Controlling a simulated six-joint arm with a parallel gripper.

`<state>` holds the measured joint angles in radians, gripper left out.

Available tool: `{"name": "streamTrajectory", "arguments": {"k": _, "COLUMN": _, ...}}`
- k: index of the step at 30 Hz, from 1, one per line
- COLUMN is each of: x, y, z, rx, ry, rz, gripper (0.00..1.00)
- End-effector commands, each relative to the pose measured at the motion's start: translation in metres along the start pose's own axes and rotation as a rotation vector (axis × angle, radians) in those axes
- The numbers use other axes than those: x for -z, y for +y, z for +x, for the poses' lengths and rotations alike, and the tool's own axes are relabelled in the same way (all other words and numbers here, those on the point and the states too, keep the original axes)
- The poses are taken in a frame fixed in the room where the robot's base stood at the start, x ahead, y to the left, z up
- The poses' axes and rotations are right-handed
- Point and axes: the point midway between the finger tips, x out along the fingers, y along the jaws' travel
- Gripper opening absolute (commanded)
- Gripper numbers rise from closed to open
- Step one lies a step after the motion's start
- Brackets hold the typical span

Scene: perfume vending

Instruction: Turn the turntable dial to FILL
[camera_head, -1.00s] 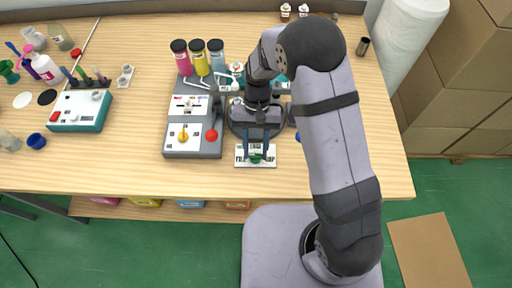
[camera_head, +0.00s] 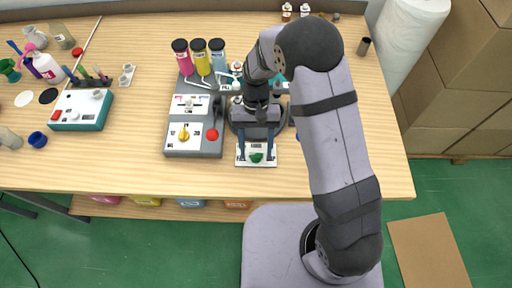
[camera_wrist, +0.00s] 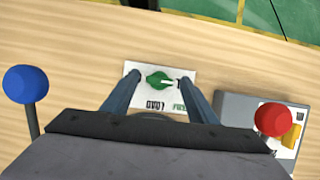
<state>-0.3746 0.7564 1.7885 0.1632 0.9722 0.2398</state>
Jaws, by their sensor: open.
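The dial is a green knob (camera_head: 257,157) on a small white labelled plate (camera_head: 243,163) near the table's front edge. The knob also shows in the wrist view (camera_wrist: 157,81), with a light pointer mark on its right side. Green lettering that seems to read FILL shows upside down at the plate's lower right there; other lettering is partly hidden by the fingers. My gripper (camera_head: 256,155) is open, with one finger on each side of the knob. In the wrist view its fingers (camera_wrist: 159,78) stand apart from the knob. I cannot tell their exact height over the plate.
A grey control box (camera_head: 196,153) with a yellow knob (camera_head: 183,134) and a red ball lever (camera_head: 212,135) stands close on the left. A blue ball lever (camera_wrist: 26,84) stands on the other side. Bottles (camera_head: 202,57) stand behind. The table front is clear.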

Motion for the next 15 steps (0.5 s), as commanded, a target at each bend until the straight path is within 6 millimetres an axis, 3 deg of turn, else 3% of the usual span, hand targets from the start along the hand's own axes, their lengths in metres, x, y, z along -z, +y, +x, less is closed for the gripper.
{"name": "streamTrajectory", "arguments": {"k": 8, "x": 0.002, "y": 0.0, "z": -0.011, "rx": 0.002, "ry": 0.003, "rz": 0.001, "gripper": 0.53}}
{"name": "streamTrajectory", "arguments": {"k": 15, "x": 0.002, "y": -0.001, "z": -0.044, "rx": 0.002, "ry": 0.005, "rz": 0.001, "gripper": 0.53}}
